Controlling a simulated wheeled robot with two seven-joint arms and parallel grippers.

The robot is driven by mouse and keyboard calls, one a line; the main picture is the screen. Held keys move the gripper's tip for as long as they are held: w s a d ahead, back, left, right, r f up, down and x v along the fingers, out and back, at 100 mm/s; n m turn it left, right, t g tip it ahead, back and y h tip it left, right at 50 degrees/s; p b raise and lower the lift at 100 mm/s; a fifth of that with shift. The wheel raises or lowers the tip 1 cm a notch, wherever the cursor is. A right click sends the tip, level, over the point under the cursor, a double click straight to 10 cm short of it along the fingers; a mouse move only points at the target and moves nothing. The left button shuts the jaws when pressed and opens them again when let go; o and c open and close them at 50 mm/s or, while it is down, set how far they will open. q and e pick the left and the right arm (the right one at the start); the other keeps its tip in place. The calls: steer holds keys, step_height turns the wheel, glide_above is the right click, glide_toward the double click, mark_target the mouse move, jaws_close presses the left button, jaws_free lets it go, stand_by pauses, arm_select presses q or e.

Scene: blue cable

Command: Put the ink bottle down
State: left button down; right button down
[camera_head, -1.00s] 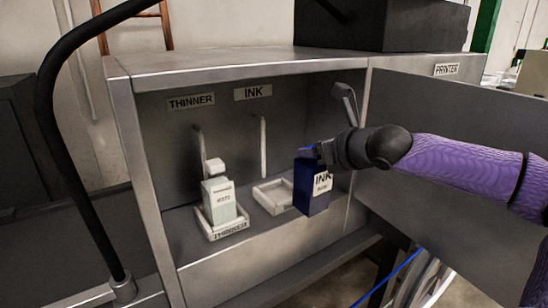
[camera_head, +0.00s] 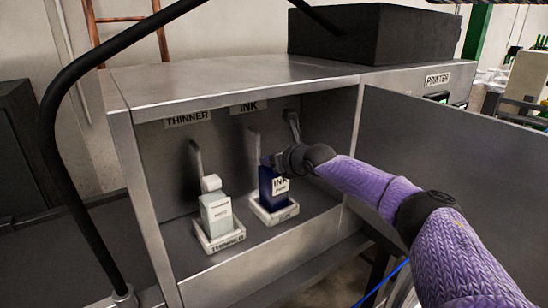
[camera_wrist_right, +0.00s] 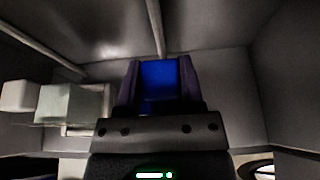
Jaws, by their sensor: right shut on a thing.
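The dark blue ink bottle (camera_head: 272,190) with a white INK label stands upright in or just over the white ink tray (camera_head: 288,213) inside the cabinet. I cannot tell whether its base touches the tray floor. My right gripper (camera_head: 279,163) is shut on the top of the bottle, reaching in from the right. In the right wrist view the blue top of the bottle (camera_wrist_right: 158,80) sits between the two fingers (camera_wrist_right: 158,92). My left gripper is not in view.
A white thinner bottle (camera_head: 217,212) stands in its own tray (camera_head: 222,243), close to the left of the ink tray. The cabinet's open door (camera_head: 450,150) is at the right. Thin pipes rise behind the bottles. A black curved bar (camera_head: 46,120) crosses the left foreground.

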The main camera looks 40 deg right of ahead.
steer(key=shift+f, duration=0.1)
steer(key=shift+c, duration=1.1)
jaws_free()
steer(key=shift+s+r, duration=0.25)
steer(key=b+v, duration=0.1)
steer(key=v, duration=1)
steer(key=shift+s+a+b, duration=0.15)
steer(key=shift+s+b, duration=0.1)
steer(key=shift+b, duration=0.15)
steer(key=shift+r, duration=0.1)
